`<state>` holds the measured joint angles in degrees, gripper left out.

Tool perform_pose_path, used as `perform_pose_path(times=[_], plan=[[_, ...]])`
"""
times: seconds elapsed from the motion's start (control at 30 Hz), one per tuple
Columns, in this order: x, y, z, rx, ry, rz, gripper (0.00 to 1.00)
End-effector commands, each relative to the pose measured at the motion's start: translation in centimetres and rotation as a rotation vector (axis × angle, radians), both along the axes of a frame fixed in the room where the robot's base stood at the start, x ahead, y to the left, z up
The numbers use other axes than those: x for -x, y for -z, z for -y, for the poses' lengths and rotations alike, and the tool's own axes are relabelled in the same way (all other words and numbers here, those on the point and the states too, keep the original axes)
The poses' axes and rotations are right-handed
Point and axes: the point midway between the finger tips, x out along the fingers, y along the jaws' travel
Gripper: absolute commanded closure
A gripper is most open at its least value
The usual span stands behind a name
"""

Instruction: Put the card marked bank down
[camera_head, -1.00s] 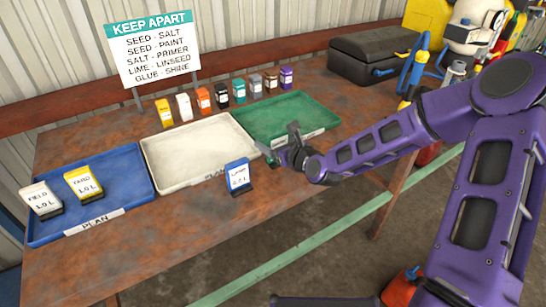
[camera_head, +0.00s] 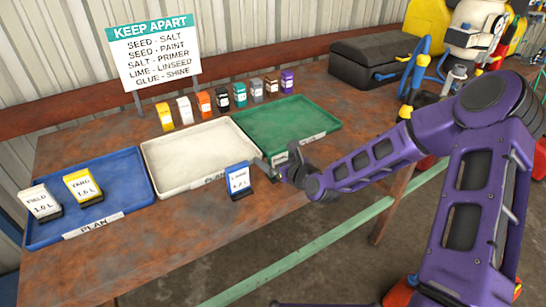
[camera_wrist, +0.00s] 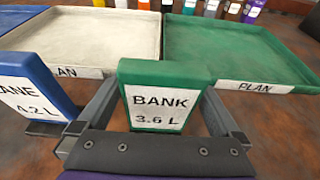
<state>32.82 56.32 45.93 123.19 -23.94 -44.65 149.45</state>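The green card marked BANK 3.6 L (camera_wrist: 160,100) stands between the fingers of my gripper (camera_wrist: 163,112) in the wrist view, with a finger against each side edge. In the head view my gripper (camera_head: 288,168) is low at the table's front, before the green tray (camera_head: 325,128), and mostly hides the card. The gripper covers the card's lower end, so contact with the table cannot be told. The green tray's PLAN label is behind and to the right. The blue LANE 4.2 L card (camera_head: 238,181) stands just left of the gripper.
The white tray (camera_head: 152,163) is empty. The blue tray (camera_head: 118,166) holds the FIELD (camera_head: 40,200) and YARD (camera_head: 82,185) cards. A black toolbox (camera_head: 375,60) stands at back right.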

Motion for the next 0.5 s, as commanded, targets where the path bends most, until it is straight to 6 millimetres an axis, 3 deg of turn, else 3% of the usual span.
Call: perform_pose_path(times=[0.27,0.5], plan=[[1.0,-0.7,0.8,-0.001,0.003,-0.001,0.00],[4.8,-2.2,3.5,-0.001,0.004,-0.003,0.00]])
